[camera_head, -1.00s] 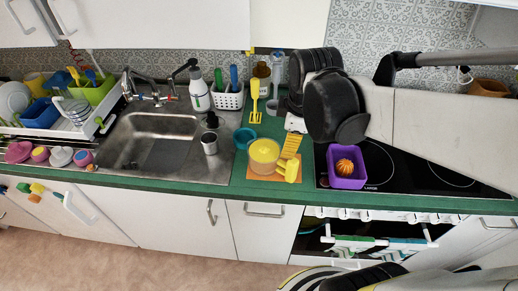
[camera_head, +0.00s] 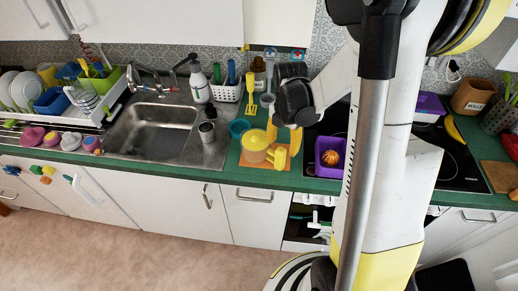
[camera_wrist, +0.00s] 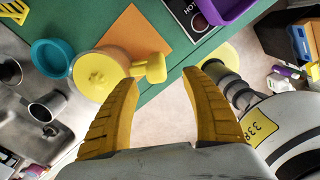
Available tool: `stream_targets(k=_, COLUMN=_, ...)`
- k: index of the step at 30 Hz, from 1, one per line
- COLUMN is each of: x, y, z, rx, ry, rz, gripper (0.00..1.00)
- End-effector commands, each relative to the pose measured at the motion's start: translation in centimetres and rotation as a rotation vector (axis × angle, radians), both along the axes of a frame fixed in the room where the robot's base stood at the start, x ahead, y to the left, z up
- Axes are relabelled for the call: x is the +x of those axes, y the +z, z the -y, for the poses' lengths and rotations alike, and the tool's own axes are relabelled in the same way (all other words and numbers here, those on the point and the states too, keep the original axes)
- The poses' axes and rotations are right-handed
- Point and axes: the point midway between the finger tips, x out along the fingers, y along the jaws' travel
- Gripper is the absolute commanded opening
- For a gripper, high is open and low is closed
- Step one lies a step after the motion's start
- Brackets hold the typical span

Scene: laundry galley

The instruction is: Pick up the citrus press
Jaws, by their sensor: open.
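A small orange, ribbed, rounded thing (camera_head: 330,157), which looks like the citrus press, sits inside a purple square container (camera_head: 322,168) at the hob's left edge. In the wrist view only a corner of the purple container (camera_wrist: 232,8) shows, at the top; the orange thing is out of that view. My gripper (camera_head: 284,135) is left of the container, above the counter by a yellow-lidded pot (camera_head: 256,140). In the wrist view my gripper (camera_wrist: 172,75) is open and empty, its fingers apart just below the pot's yellow handle (camera_wrist: 153,68).
The pot stands on an orange mat (camera_wrist: 150,35). A teal bowl (camera_wrist: 50,58) and a metal cup (camera_wrist: 46,106) are beside it, near the sink (camera_head: 155,132). A yellow banana (camera_head: 453,129) lies at the hob's right. My arm hides part of the hob.

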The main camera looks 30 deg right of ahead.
Motion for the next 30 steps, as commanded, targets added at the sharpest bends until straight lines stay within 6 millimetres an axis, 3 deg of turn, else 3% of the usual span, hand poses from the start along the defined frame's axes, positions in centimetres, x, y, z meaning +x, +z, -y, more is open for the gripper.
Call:
stream_targets(k=7, x=0.7, y=-3.9, z=0.0, rx=0.0, ry=0.0, rz=0.0, gripper=0.56)
stream_targets(k=17, x=0.6, y=-4.5, z=0.0, rx=0.0, ry=-0.001, rz=0.0, gripper=0.54)
stream_targets(k=22, x=0.6, y=-4.5, z=0.0, rx=0.0, ry=-0.001, rz=0.0, gripper=0.02)
stream_targets(k=30, x=0.6, y=-4.5, z=0.0, rx=0.0, ry=-0.001, rz=0.0, gripper=0.0)
